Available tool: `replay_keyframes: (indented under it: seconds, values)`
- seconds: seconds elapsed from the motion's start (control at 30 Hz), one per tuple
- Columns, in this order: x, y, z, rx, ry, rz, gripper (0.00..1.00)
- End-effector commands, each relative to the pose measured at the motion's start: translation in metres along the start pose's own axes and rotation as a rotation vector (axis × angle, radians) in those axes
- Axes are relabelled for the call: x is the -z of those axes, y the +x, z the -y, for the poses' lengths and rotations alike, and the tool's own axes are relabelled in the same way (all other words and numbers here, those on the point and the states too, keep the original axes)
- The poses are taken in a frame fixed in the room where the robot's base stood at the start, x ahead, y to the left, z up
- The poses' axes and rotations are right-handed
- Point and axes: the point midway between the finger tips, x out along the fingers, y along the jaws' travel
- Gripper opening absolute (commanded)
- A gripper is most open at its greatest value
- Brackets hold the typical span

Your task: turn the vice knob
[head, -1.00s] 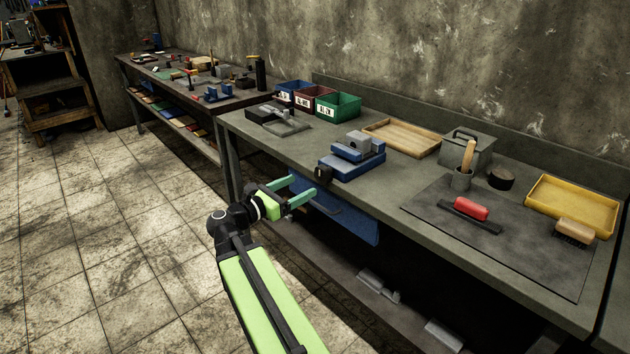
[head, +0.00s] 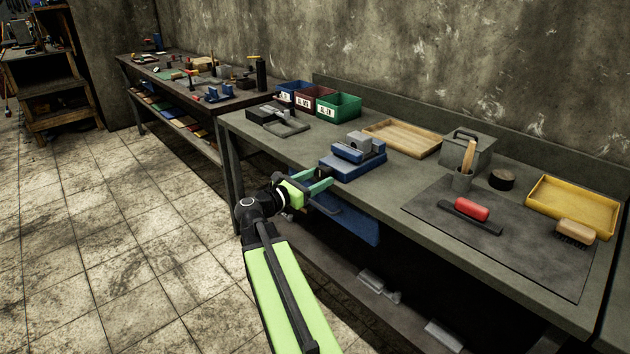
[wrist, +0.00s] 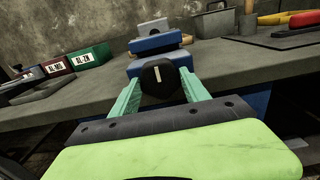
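The blue vice (head: 353,160) with a grey block on top stands near the front edge of the bench. It also shows in the wrist view (wrist: 160,45). Its round black knob (wrist: 160,77), with a white mark, faces me in the wrist view; in the head view it is hidden behind my gripper. My gripper (head: 322,180) has green fingers and is at the front of the vice. In the wrist view the two fingers (wrist: 160,92) are apart, one on each side of the knob. I cannot tell whether they touch it.
The grey bench (head: 410,182) holds a wooden tray (head: 403,138), a metal box (head: 467,146), a yellow tray (head: 573,204) and a red-handled tool (head: 470,213) to the right. Labelled bins (head: 338,106) stand at the back left. A blue panel (head: 350,220) hangs below the bench edge.

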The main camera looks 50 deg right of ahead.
Motion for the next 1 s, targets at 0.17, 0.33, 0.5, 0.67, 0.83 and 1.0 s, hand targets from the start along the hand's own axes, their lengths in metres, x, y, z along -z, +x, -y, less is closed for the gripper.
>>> replay_keyframes:
  seconds: [0.17,0.33,0.5,0.67,0.83,1.0]
  values:
    - [0.000,0.000,-0.001,-0.002,0.000,0.000,0.18]
    - [0.000,-0.005,-0.001,-0.003,0.004,0.000,0.12]
    - [0.000,-0.001,-0.002,-0.003,0.032,0.001,0.13]
    - [0.000,0.000,-0.001,-0.003,0.049,0.001,0.13]
    - [0.000,0.001,-0.001,-0.003,0.078,0.001,0.13]
    - [0.000,0.001,-0.001,-0.003,0.141,0.001,0.13]
